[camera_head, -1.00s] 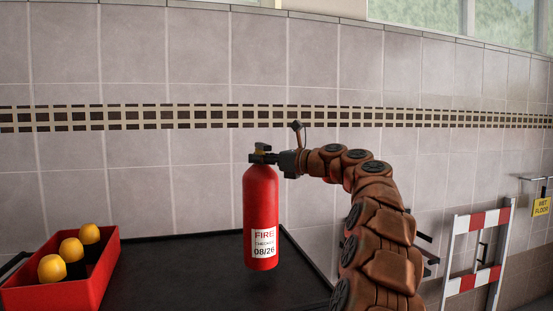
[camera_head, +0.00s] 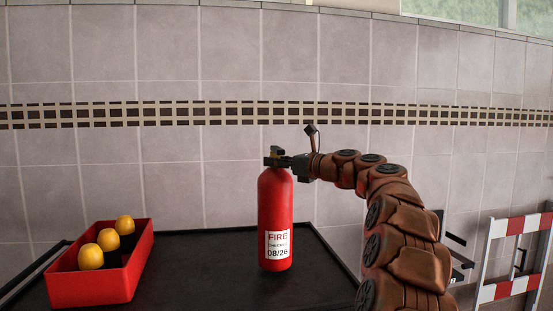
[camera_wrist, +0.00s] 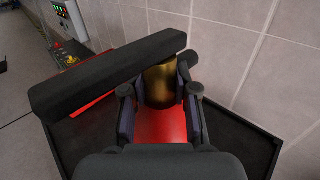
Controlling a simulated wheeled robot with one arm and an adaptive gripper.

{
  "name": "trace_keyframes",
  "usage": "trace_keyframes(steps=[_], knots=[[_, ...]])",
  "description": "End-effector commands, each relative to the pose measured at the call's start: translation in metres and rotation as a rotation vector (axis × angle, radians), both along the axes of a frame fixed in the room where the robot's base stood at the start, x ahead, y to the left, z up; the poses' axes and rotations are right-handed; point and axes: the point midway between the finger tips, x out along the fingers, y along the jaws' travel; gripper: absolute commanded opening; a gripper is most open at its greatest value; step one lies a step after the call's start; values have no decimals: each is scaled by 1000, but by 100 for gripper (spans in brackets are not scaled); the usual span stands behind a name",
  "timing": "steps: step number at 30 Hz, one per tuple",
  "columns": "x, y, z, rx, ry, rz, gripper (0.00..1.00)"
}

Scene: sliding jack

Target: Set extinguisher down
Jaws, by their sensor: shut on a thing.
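The red fire extinguisher (camera_head: 276,215), with a white label reading FIRE and 08/26, is upright over the black tabletop (camera_head: 225,285). I cannot tell for sure whether its base touches the surface. My gripper (camera_head: 297,164) is at its top from the right, shut on the valve and handle part. In the wrist view, my gripper's fingers (camera_wrist: 160,92) stand on both sides of the brass neck (camera_wrist: 160,85). The black handle (camera_wrist: 105,72) crosses above, and part of the red body (camera_wrist: 160,125) shows below.
A red box (camera_head: 100,284) with several yellow-topped objects stands on the tabletop to the left. A tiled wall (camera_head: 225,60) rises behind. A red-and-white barrier (camera_head: 515,255) stands at the right. The tabletop between box and extinguisher is clear.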

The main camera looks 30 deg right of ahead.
Motion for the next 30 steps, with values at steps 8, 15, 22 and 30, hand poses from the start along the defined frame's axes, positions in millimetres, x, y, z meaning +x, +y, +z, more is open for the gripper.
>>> trace_keyframes(steps=[8,15,22,30], knots=[[-1,1,-11,2,-8,1,0],[-1,1,-12,0,-9,0,0],[-1,1,-14,1,-8,1,0],[0,0,-19,-1,0,1,54]])
